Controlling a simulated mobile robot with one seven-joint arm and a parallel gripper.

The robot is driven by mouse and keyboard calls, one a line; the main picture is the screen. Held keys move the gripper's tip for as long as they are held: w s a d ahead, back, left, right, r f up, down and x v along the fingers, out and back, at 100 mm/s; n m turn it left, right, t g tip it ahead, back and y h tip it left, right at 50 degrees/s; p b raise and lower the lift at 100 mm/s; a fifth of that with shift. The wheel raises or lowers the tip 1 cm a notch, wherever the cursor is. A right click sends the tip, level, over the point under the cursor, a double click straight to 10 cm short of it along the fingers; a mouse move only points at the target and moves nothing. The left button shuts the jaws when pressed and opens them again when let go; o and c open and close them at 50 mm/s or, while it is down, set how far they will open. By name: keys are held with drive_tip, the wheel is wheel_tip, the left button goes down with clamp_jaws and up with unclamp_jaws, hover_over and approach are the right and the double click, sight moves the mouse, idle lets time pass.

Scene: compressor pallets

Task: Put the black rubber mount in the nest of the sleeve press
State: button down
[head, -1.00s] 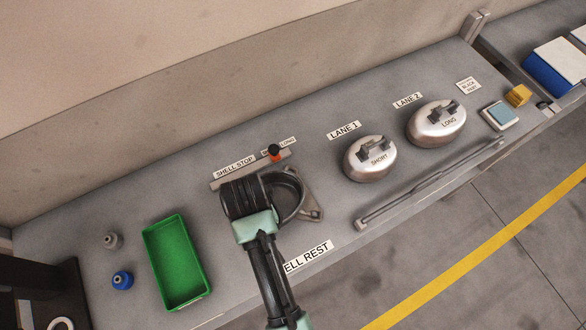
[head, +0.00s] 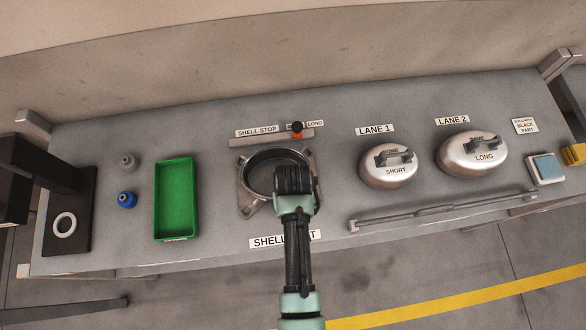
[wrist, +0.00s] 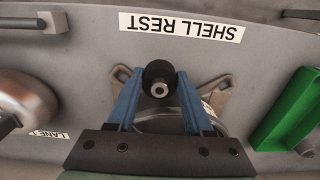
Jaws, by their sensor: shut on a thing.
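The black rubber mount (wrist: 158,76), with a metal centre stud, is between the blue fingers of my gripper (wrist: 156,86) in the wrist view. The gripper is shut on it. In the head view my gripper (head: 294,182) is over the right part of the ring-shaped shell rest (head: 248,196) and hides the mount. The sleeve press (head: 84,230) is black and stands at the far left of the bench. A white ring (head: 64,226) on its base appears to be the nest; nothing is seen in it.
A green tray (head: 176,200) lies between my gripper and the press. A grey mount (head: 128,162) and a blue mount (head: 127,200) stand left of the tray. Two metal shells, short (head: 388,174) and long (head: 472,160), are at the right, behind a long rail (head: 440,212).

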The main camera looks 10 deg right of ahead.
drive_tip(key=shift+f, duration=1.95)
drive_tip(key=shift+c, duration=1.5)
unclamp_jaws()
drive_tip(key=shift+f, duration=0.15)
